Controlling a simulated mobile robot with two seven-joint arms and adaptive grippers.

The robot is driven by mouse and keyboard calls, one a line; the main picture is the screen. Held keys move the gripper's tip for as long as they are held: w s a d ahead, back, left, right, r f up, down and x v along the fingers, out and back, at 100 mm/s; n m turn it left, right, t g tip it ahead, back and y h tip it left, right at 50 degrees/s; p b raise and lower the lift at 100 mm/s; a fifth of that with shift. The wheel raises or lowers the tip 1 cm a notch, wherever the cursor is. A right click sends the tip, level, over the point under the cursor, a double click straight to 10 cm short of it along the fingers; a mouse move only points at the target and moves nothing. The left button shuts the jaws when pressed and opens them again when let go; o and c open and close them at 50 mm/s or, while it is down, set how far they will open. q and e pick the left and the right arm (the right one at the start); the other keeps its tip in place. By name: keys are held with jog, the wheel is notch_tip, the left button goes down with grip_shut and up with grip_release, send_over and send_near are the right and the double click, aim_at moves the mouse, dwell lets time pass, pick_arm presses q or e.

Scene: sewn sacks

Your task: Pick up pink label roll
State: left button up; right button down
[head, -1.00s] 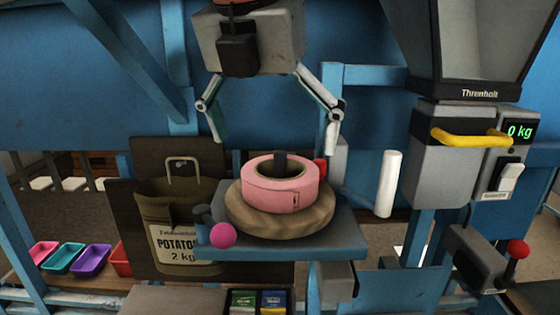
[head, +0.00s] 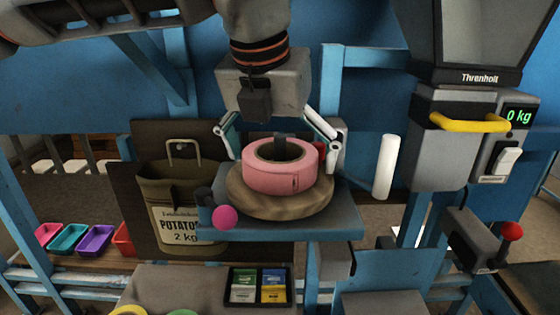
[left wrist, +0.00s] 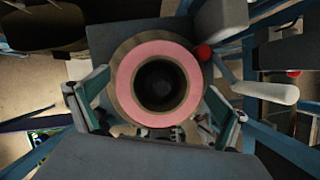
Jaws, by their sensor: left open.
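The pink label roll (head: 281,175) lies flat on a round brown disc (head: 262,203), around a dark upright post (head: 279,146), on a blue platform. My left gripper (head: 281,152) is above the roll and open, with one finger on each side of it in the head view. In the left wrist view the roll (left wrist: 127,82) shows from above as a pink ring with a dark centre, between the open fingers. Whether the fingertips touch the roll cannot be told. My right gripper is not in view.
A potato sack (head: 178,210) hangs to the left. A magenta knob (head: 225,217) sits at the platform's front left. Coloured trays (head: 95,240) lie at far left.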

pick_arm(q)
jog(key=c, duration=1.3)
jog(key=shift+o, duration=0.2)
